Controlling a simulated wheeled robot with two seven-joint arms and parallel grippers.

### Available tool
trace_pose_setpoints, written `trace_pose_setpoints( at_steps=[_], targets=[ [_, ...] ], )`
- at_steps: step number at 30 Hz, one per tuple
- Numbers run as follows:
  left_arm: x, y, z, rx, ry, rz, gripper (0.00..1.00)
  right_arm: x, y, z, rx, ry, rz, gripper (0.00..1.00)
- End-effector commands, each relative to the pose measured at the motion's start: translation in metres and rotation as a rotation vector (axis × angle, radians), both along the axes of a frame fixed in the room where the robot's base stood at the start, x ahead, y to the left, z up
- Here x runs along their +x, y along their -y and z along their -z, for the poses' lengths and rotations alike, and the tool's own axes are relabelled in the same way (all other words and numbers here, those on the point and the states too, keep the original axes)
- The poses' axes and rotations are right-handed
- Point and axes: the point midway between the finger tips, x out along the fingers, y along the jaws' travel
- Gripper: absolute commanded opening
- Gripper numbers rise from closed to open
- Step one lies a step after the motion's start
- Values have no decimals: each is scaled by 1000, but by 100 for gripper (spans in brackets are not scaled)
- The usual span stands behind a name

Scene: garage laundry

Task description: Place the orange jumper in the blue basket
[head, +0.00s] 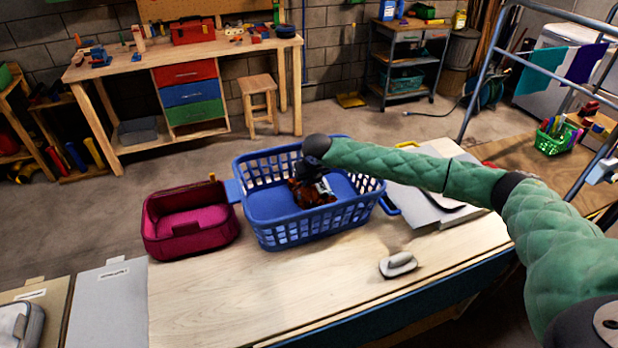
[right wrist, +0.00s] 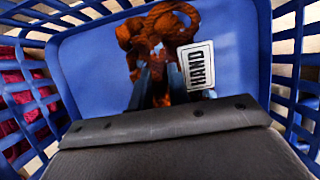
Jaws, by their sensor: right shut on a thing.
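The blue basket (head: 284,231) stands on the wooden table in the head view, and its walls surround the right wrist view (right wrist: 85,70). The orange jumper (head: 308,192) is a crumpled bundle inside the basket, over its blue floor; it also shows in the right wrist view (right wrist: 150,28). My right gripper (head: 316,180) reaches down into the basket and is shut on the jumper; its fingers show in the right wrist view (right wrist: 158,78). I cannot tell whether the jumper touches the basket floor. My left gripper is in neither view.
A crimson open case (head: 190,222) stands just left of the basket. A small iron-like object (head: 398,264) lies on the table (head: 240,300) in front. Grey boards (head: 425,205) lie right of the basket.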

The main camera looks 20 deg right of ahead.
Motion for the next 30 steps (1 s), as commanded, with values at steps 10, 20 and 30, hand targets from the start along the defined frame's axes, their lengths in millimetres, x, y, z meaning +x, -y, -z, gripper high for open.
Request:
trace_pose_setpoints(
  at_steps=[10, 20, 30],
  targets=[
    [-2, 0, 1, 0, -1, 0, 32, 0, 0, 3, 0, 1, 0, 0],
    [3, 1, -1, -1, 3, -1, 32, 0, 0, 4, 0, 0, 0, 40],
    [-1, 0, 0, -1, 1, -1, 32, 0, 0, 2, 0, 0, 0, 40]
  ],
)
